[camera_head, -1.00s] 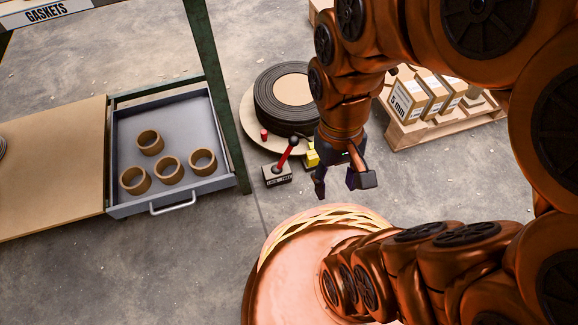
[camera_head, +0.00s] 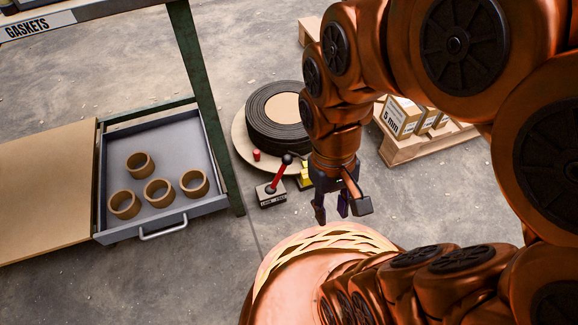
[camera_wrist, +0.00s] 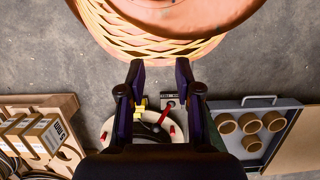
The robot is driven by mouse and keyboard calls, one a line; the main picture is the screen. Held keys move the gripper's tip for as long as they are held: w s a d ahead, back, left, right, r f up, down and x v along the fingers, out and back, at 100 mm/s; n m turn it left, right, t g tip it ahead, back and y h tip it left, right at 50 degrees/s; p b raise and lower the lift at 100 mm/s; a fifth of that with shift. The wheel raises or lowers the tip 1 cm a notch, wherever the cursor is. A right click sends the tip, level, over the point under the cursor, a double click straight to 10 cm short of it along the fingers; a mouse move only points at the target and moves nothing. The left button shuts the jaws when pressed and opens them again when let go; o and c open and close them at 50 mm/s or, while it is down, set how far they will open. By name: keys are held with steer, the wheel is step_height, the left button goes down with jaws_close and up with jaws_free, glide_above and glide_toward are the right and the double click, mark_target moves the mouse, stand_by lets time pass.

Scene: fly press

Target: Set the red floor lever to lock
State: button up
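The red floor lever (camera_head: 279,176) has a black knob and rises from a small grey labelled base (camera_head: 271,196) on the floor. In the head view it leans up and to the right; I cannot read which label it points to. It also shows in the wrist view (camera_wrist: 166,112), between and beyond my fingers. My gripper (camera_head: 342,212) is to the right of the lever, pointing down, apart from it. Its fingers are spread with nothing between them, as the wrist view (camera_wrist: 161,80) also shows.
A yellow object (camera_head: 305,176) stands right beside the lever base. Behind are a round platform with a black coil (camera_head: 262,125) and a small red peg (camera_head: 256,155). An open drawer (camera_head: 205,207) with several rings is left; a pallet (camera_head: 400,150) with boxes is right.

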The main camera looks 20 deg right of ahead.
step_height(320, 180, up, 7)
steer(key=p, duration=0.6)
steer(key=shift+s, duration=0.1)
jaws_close()
step_height(320, 180, up, 6)
steer(key=s+p, duration=0.2)
steer(key=p, duration=0.3)
steer(key=shift+s+g+p, duration=0.25)
steer(key=shift+g+p, duration=0.1)
steer(key=shift+g, duration=0.05)
steer(key=shift+f, duration=0.1)
steer(key=shift+a, duration=0.1)
